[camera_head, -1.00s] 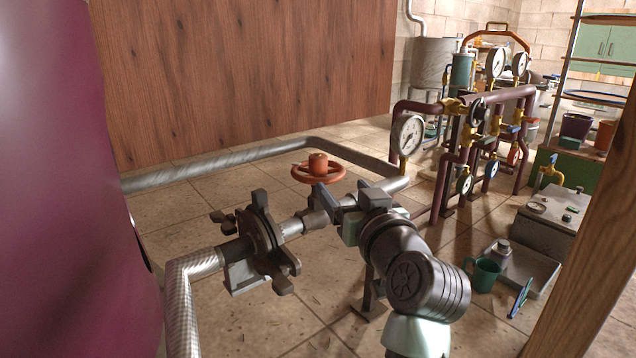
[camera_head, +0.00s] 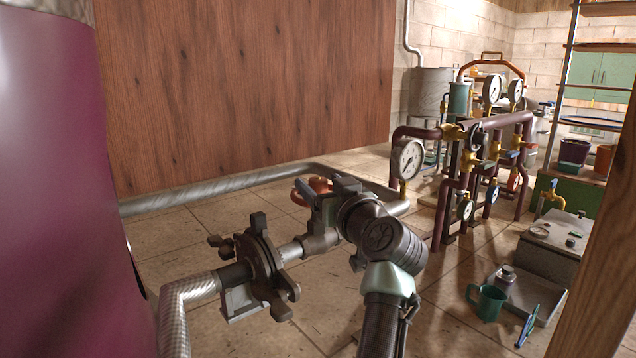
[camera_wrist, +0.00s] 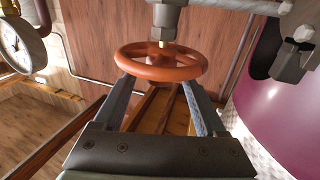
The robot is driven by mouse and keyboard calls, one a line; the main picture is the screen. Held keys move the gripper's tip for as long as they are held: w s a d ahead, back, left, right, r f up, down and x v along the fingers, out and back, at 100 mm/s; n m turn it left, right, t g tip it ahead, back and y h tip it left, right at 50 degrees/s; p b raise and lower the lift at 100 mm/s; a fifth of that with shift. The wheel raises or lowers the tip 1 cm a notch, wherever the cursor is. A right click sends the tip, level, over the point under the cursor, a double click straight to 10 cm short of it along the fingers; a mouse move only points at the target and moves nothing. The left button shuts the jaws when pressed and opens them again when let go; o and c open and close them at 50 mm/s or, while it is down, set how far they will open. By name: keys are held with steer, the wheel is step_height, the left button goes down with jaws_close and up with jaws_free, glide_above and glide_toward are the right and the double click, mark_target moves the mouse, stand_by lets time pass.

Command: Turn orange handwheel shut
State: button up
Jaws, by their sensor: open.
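The orange handwheel (camera_wrist: 160,62) is in the upper middle of the wrist view, on a grey valve stem. My gripper (camera_wrist: 158,98) is open, with one finger on each side of the wheel's near part. The fingertips reach the wheel's rim; I cannot tell whether they touch it. In the head view the handwheel (camera_head: 301,190) shows only in part, behind my gripper (camera_head: 312,196), and its right side is hidden.
A dark flanged valve (camera_head: 257,262) with lugs sits on the pipe to the left. A large purple vessel (camera_head: 70,190) stands at the far left. A pipe rack with gauges (camera_head: 408,160) stands behind to the right. A green mug (camera_head: 487,302) is at lower right.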

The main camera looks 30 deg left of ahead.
steer(key=shift+x, duration=0.95)
jaws_close()
